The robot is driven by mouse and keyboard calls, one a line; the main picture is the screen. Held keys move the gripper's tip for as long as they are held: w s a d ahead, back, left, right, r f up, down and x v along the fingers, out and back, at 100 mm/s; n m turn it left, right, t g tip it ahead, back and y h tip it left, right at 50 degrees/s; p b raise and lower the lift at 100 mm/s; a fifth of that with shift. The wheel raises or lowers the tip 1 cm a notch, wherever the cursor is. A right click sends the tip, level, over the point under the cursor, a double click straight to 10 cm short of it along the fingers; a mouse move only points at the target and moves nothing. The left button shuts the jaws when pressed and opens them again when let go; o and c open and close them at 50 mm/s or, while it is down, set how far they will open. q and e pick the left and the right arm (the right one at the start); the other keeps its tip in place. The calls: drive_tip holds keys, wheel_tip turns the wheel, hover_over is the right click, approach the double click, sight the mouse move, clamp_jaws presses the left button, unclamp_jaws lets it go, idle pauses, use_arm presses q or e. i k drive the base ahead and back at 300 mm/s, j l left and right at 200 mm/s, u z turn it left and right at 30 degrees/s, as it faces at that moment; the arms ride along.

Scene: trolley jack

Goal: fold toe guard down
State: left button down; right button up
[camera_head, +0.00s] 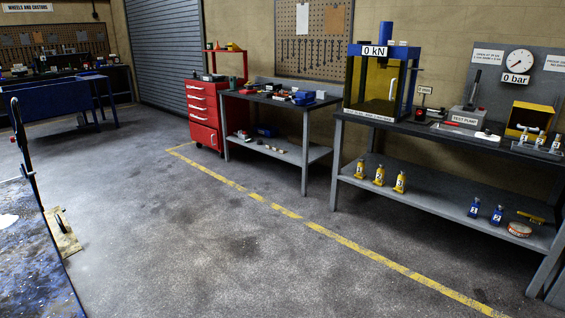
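I cannot make out a toe guard in the head view. At the left edge, a thin dark upright bar (21,137) with a small red mark stands at the far edge of a worn blue surface (45,290). A small tan plate (66,243) with a dark upright part lies beside that surface. I cannot tell whether these belong to a trolley jack. Neither of my grippers is in view.
A grey workbench (375,122) on the right carries a blue press frame (384,50). A smaller bench (290,153) and a red tool cabinet (203,112) stand farther back. Open concrete floor (200,240) with a yellow line (350,246) fills the middle.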

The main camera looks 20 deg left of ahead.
sight(68, 245)
drive_tip(key=i+u, duration=0.4)
drive_tip(key=i, duration=0.15)
drive_tip(key=i+l+u, duration=0.15)
drive_tip(key=i+u, duration=0.3)
drive_tip(key=i, duration=0.05)
